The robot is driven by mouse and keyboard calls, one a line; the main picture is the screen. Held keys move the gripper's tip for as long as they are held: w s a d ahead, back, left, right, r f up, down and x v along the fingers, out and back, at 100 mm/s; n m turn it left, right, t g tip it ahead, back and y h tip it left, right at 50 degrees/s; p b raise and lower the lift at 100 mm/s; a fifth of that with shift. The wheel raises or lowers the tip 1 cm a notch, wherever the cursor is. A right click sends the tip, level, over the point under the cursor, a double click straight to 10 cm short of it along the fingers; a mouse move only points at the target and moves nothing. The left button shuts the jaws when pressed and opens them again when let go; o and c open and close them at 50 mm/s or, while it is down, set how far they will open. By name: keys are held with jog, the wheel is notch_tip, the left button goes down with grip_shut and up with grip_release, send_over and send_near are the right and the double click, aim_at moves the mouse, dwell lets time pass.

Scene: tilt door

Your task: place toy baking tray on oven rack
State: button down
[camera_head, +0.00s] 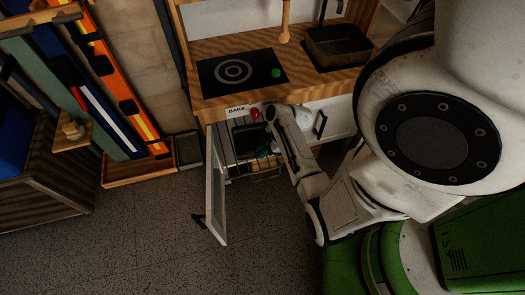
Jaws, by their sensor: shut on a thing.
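The dark toy baking tray (246,141) is in the oven opening of the wooden toy kitchen, level with the wire oven rack (231,158). Whether it rests on the rack or is just above it, I cannot tell. My gripper (264,152) is shut on the tray at its right side, partly hidden by my wrist. The oven door (216,191) stands open, swung out to the left, with a dark handle (198,220) on it.
The cooktop (241,72) and a dark sink (337,46) are on the counter above. A red knob (255,113) sits by the BAKE label. A white cabinet (334,118) is to the right. A tool rack (112,85) stands left. Grey floor (130,240) is clear in front.

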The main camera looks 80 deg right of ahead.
jog(key=shift+f, duration=0.2)
jog(key=c, duration=0.8)
grip_release()
jog(key=shift+c, duration=0.2)
jog(key=shift+r, duration=0.1)
jog(key=p+v, duration=0.2)
jog(key=v, duration=0.8)
jog(key=shift+s+r+p, duration=0.25)
jog(key=shift+r+p, duration=0.05)
